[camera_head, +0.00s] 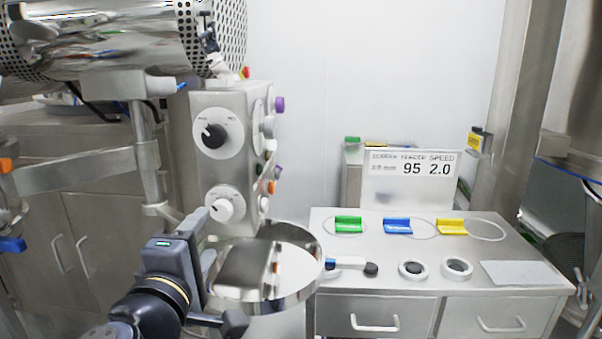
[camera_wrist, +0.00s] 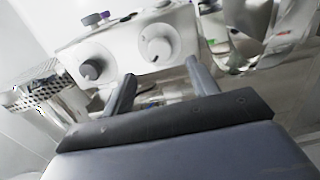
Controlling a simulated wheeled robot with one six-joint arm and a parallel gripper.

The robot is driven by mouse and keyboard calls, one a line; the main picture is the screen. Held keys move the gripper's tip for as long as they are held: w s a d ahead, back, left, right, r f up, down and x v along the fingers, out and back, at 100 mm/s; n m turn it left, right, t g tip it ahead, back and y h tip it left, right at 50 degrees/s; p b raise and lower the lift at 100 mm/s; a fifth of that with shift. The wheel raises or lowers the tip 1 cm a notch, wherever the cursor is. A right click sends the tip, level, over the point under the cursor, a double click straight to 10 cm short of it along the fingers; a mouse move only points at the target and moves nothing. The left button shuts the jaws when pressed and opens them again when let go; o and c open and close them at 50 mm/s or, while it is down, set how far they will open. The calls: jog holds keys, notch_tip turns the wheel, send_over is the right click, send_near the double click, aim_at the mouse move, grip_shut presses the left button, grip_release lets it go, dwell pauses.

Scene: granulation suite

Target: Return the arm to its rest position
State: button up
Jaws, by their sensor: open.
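My gripper (camera_head: 207,232) is in front of the steel control box (camera_head: 207,168), close to its lower dial (camera_head: 223,205) with a white knob. The upper dial (camera_head: 217,132) has a black knob. In the wrist view, my gripper (camera_wrist: 160,70) has its two fingers apart with nothing between them. That view also shows the white-knobbed dial (camera_wrist: 158,45) ahead of the fingers and the black-knobbed dial (camera_wrist: 92,65) to the left. Whether a finger touches the box cannot be told. My arm is bent at the lower left of the head view.
A round polished steel plate (camera_head: 300,285) lies right of my gripper. A steel bench (camera_head: 400,255) holds green, blue and yellow blocks and several rings. A sign (camera_head: 410,178) reads 95 and 2.0. A perforated drum (camera_head: 100,45) hangs above left, with a steel post (camera_head: 145,150) below.

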aim_at(220, 212)
jog(key=w, duration=0.7)
jog(key=shift+w+d, duration=0.35)
jog(key=shift+w+m, duration=0.2)
jog(key=shift+m, duration=0.1)
jog(key=m, duration=0.4)
jog(key=shift+s, duration=0.1)
jog(key=m+p, duration=0.1)
jog(key=m, duration=0.4)
jog(key=shift+r, duration=0.1)
jog(key=m+p, duration=0.3)
jog(key=shift+r+m, duration=0.1)
jog(key=shift+m, duration=0.3)
jog(key=m+p, duration=0.4)
jog(key=p, duration=0.2)
jog(key=shift+a+m, duration=0.1)
jog(key=shift+m, duration=0.2)
jog(key=shift+s+f, duration=0.2)
jog(key=shift+s, duration=0.2)
jog(key=shift+s+b, duration=0.1)
jog(key=shift+b, duration=0.2)
